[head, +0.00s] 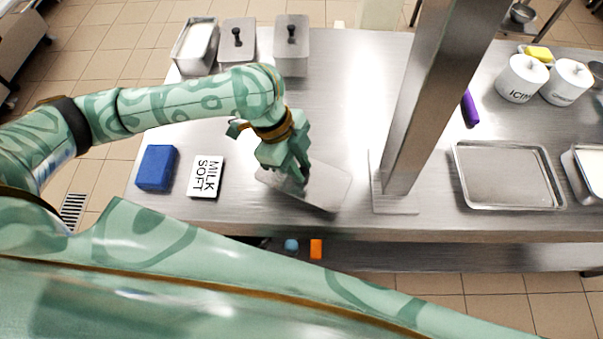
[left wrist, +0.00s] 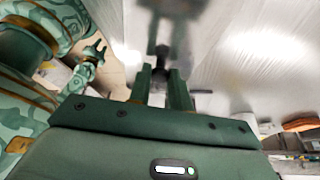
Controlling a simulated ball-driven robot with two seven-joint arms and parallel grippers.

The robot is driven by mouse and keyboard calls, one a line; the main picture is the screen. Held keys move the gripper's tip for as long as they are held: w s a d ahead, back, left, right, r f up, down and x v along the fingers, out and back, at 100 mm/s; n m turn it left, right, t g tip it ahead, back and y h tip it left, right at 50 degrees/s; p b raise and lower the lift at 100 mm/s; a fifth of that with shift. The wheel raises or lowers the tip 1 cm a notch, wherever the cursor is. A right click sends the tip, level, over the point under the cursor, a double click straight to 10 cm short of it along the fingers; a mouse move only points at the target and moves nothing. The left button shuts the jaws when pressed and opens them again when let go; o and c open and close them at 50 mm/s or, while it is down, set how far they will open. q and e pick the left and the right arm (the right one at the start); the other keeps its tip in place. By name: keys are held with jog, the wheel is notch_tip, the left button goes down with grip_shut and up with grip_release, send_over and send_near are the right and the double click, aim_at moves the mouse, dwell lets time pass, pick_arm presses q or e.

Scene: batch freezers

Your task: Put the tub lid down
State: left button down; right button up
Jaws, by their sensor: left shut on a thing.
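My left gripper (head: 296,176) is shut on the knob of a flat grey metal tub lid (head: 328,188). The lid is over the steel counter, in front of the tubs and right of the milk box; I cannot tell whether it touches the counter. In the left wrist view the fingers (left wrist: 166,88) close on the dark knob (left wrist: 161,66), and the lid beyond is blurred. An open metal tub (head: 195,45) with white contents stands at the back left. A small green gripper (left wrist: 91,58), apparently my right one, shows in the left wrist view; its jaws are unclear.
Two lidded tubs (head: 238,52) (head: 291,52) stand beside the open one. A blue block (head: 157,167) and a "MILK SOFT" box (head: 206,177) lie left of the lid. A steel post (head: 425,95) rises to the right. An empty tray (head: 508,176) lies beyond it.

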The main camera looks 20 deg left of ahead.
pick_arm(q)
jog(key=f, duration=0.1)
jog(key=f+b, duration=0.1)
jog(key=f, duration=0.2)
jog(key=shift+s+d+b, duration=0.1)
jog(key=shift+d+b, duration=0.2)
jog(key=shift+b, duration=0.05)
jog(key=shift+r, duration=0.1)
jog(key=c, duration=1.3)
grip_release()
jog(key=p+v, duration=0.4)
jog(key=v, duration=0.8)
jog(key=shift+r, duration=0.1)
